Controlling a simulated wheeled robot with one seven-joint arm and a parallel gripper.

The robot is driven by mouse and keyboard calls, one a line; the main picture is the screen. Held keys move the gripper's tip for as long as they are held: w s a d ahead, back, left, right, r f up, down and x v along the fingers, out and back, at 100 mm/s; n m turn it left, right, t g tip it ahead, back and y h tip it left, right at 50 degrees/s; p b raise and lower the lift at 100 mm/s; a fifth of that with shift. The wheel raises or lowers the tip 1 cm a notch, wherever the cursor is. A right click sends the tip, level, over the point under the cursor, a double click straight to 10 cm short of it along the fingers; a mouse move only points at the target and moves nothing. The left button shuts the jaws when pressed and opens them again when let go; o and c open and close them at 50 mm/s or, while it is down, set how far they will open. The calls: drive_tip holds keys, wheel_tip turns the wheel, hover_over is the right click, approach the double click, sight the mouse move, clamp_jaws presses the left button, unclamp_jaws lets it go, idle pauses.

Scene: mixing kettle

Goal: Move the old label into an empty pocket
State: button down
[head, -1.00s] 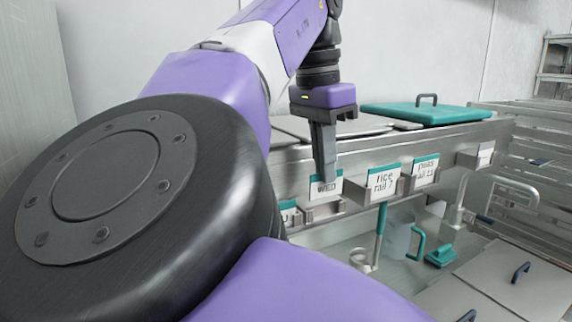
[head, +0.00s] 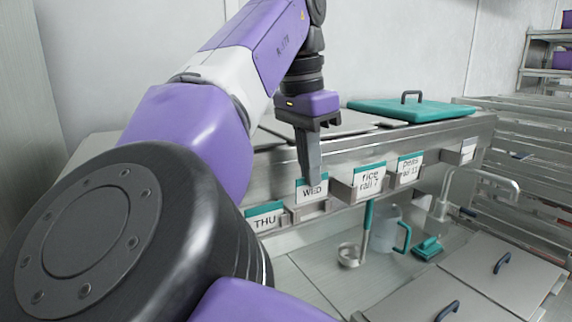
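A row of label pockets runs along the front rail. From left to right they show a THU label (head: 265,220), a WED label (head: 312,192), a rice rail 7 label (head: 370,179) and a peas rail 11 label (head: 409,168). Each of these has a teal top band. A further pocket at the far right holds a plain pale card (head: 468,150). No label reads as old. My gripper (head: 313,180) points down with its fingertips at the top of the WED label, which stands in or just at its pocket. The fingers overlap in this view, so their gap is hidden.
A teal lid (head: 412,110) with a dark handle lies on the counter behind the rail. Below the rail are a clear jug (head: 385,228), a teal-handled ladle (head: 367,228) and a teal scraper (head: 428,248). Steel lids (head: 503,272) lie at lower right. Wire racks stand right.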

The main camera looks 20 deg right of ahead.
drive_tip(key=shift+f, duration=0.15)
drive_tip(key=shift+f+b, duration=0.35)
drive_tip(key=shift+f, duration=0.8)
drive_tip(key=shift+f+p, duration=0.2)
drive_tip(key=shift+p, duration=0.1)
idle(0.3)
drive_tip(key=c, duration=2.1)
unclamp_jaws()
drive_tip(key=o, duration=1)
drive_tip(key=shift+r, duration=0.2)
drive_tip(key=shift+s+a+r+p, duration=0.1)
drive_tip(key=shift+a+r+p, duration=0.05)
drive_tip(key=shift+r+p, duration=1.2)
drive_tip(key=shift+a+r+p, duration=0.2)
drive_tip(key=shift+r+p, duration=0.7)
drive_tip(key=shift+p, duration=0.85)
drive_tip(key=shift+s+a+r+p, duration=0.1)
drive_tip(key=shift+a+r+p, duration=0.05)
drive_tip(key=shift+r+p, duration=1.2)
drive_tip(key=shift+f, duration=0.3)
